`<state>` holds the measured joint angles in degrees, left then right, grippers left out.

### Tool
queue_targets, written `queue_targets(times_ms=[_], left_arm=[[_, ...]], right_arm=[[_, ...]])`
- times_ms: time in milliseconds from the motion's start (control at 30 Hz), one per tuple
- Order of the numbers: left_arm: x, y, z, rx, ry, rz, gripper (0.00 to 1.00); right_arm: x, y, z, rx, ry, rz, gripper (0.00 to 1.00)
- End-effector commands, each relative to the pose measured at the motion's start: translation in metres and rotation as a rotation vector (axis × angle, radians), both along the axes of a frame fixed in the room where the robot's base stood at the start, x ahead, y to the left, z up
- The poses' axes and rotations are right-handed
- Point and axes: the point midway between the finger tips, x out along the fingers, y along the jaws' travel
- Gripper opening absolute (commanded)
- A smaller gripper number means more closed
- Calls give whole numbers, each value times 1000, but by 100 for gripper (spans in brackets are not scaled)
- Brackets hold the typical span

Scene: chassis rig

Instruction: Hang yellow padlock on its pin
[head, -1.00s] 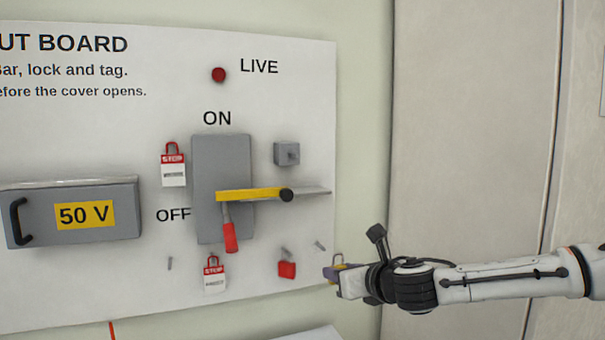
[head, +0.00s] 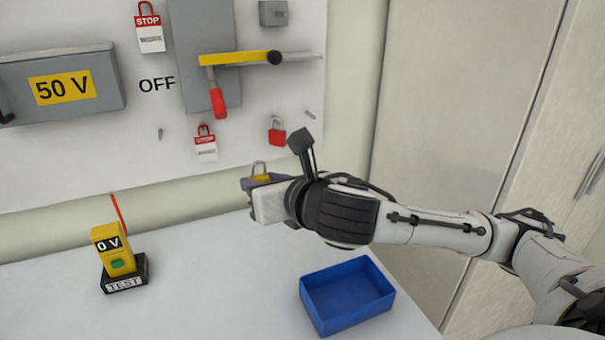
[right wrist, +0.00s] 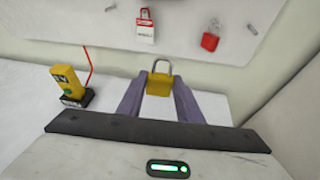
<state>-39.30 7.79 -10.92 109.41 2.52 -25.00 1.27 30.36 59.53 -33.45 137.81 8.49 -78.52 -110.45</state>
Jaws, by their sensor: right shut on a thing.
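The yellow padlock (head: 261,178) has a grey shackle pointing up. My right gripper (head: 257,183) is shut on its body, and it also shows upright between the purple fingers in the right wrist view (right wrist: 159,87). The padlock is in front of the lockout board, below the hanging red padlock (head: 277,136), and apart from any pin. One bare pin (head: 310,114) sticks out at the board's right, right of and above the red padlock. Another bare pin (head: 160,133) is at the left, under OFF. Neither pin is marked as the yellow padlock's. My left gripper is out of view.
The yellow bar (head: 240,58) and red handle (head: 218,103) jut from the switch above. A STOP tag (head: 205,147) hangs left of the red padlock. On the table stand a yellow tester (head: 115,249) and a blue tray (head: 347,297). The table between them is clear.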

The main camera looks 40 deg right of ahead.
Motion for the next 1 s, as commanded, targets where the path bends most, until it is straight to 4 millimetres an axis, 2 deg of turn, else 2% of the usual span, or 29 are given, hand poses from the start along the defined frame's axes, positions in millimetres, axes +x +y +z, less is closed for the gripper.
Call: queue_targets(times_ms=[33,100,167,267,467,600,800,1000], left_arm=[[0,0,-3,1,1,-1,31],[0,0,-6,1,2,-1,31],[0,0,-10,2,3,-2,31],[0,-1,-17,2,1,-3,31],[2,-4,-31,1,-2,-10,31],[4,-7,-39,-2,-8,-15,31],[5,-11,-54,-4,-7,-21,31],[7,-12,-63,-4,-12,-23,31]], right_arm=[[1,17,12,12,-14,25,8],[4,30,24,19,-14,40,8],[7,36,36,26,-15,45,8],[16,35,56,37,-15,31,8],[36,6,103,60,-19,-43,8],[43,-23,139,76,-23,-98,8],[37,-62,192,97,-30,-144,8],[20,-87,232,113,-31,-147,8]])
